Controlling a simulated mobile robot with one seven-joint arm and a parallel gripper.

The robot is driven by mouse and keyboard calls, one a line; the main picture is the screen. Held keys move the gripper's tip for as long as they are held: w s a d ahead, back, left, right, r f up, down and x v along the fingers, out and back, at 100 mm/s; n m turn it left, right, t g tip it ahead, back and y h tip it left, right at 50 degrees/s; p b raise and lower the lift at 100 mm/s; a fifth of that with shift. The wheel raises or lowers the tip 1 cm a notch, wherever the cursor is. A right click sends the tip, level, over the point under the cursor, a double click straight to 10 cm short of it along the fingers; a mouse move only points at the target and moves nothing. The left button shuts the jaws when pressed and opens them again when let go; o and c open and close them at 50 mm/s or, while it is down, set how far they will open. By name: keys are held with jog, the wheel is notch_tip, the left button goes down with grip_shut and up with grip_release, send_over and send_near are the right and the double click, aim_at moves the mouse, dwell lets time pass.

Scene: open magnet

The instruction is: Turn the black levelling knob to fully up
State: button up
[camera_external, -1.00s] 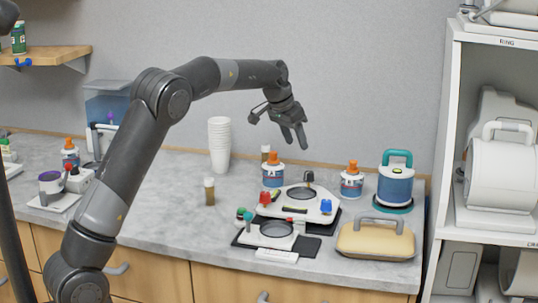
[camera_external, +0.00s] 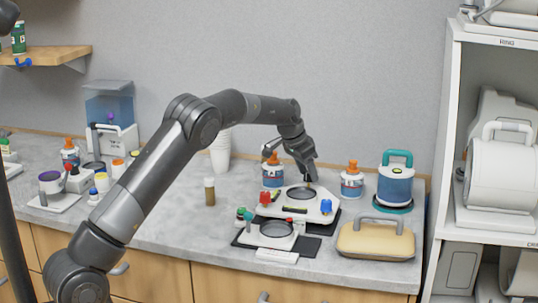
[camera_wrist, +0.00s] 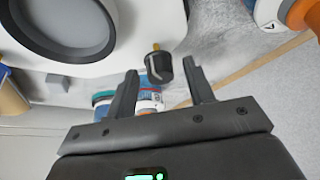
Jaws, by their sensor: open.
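The black levelling knob (camera_wrist: 159,67) shows in the wrist view, with a pale line on it and a small yellow piece at its upper end. It is at the back of the white device (camera_external: 270,211), which has a round dark plate and also fills the upper left of the wrist view (camera_wrist: 125,38). My gripper (camera_wrist: 161,69) is open, with its fingertips on either side of the knob and visible gaps to both. In the external view my gripper (camera_external: 311,179) is lowered to the back of the device and mostly hides the knob.
A red knob (camera_external: 265,198) and a blue knob (camera_external: 326,206) sit on the device's front corners. Orange-capped bottles (camera_external: 272,176) (camera_external: 352,185) stand close behind and to the right. A smaller white device (camera_external: 266,243) is in front, with a tan case (camera_external: 376,243) at right.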

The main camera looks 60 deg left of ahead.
jog(key=shift+f, duration=0.1)
jog(key=c, duration=1)
jog(key=shift+n, duration=0.3)
jog(key=n+y, duration=0.1)
jog(key=n, duration=0.3)
jog(key=shift+w+d+g+y, duration=0.15)
jog(key=shift+g+y, duration=0.15)
jog(key=shift+y, duration=0.1)
jog(key=shift+d+n+g+y, duration=0.1)
jog(key=shift+n+g+y, duration=0.2)
jog(key=shift+n, duration=0.8)
jog(key=shift+n+g+y, duration=0.2)
jog(key=shift+n+y, duration=0.2)
jog(key=shift+n, duration=0.7)
jog(key=shift+f, duration=0.1)
